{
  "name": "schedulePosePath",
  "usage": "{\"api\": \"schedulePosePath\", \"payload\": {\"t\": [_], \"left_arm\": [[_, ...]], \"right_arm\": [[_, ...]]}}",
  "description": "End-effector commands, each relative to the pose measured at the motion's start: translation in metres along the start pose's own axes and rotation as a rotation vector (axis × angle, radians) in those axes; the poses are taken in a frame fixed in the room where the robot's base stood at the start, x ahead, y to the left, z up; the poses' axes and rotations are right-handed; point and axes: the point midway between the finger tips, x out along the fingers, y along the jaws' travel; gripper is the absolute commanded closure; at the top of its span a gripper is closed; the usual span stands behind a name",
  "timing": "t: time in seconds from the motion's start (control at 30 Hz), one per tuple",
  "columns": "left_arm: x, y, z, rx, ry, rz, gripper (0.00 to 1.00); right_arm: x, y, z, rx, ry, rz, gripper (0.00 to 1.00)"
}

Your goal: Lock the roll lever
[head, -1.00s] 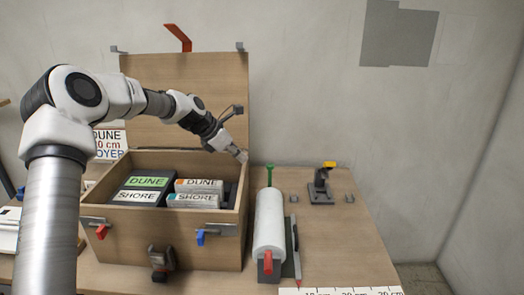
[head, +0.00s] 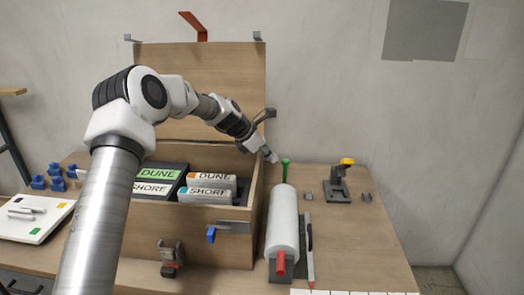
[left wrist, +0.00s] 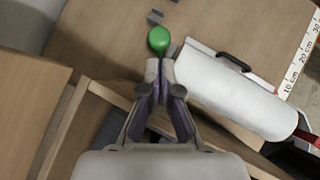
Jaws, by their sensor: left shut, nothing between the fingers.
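A white roll (head: 283,222) lies on the wooden table to the right of the box. A green lever (head: 285,170) stands at its far end, and a red handle (head: 281,262) shows at its near end. My left gripper (head: 272,157) is beside the green lever, just to its left in the head view. In the left wrist view my left gripper (left wrist: 159,66) is shut and empty, with the lever's green knob (left wrist: 158,40) right beyond the fingertips. I cannot tell whether they touch. The lever's stem is mostly hidden there. My right gripper is not in view.
An open wooden box (head: 215,245) with labelled cases stands left of the roll, its raised lid (head: 220,85) behind my arm. A dark stand with a yellow knob (head: 346,161) is to the right. A pen (head: 310,250) lies beside the roll.

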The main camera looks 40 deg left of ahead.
Motion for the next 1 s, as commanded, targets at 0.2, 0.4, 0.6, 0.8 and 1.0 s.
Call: {"api": "schedulePosePath", "payload": {"t": [0.2, 0.4, 0.6, 0.8, 1.0], "left_arm": [[0.022, 0.000, 0.000, 0.000, 0.000, 0.001, 1.00], [0.023, 0.000, 0.000, 0.000, -0.001, 0.000, 1.00], [0.022, 0.000, 0.001, 0.001, 0.002, 0.001, 1.00], [0.019, -0.002, 0.008, 0.011, 0.029, 0.009, 1.00], [0.018, -0.006, 0.020, 0.038, 0.102, 0.033, 1.00]], "right_arm": [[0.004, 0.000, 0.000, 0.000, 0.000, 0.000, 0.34], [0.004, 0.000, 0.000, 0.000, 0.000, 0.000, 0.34], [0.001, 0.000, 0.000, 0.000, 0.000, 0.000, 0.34], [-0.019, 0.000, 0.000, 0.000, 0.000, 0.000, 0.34], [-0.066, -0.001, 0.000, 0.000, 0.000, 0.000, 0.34]]}}
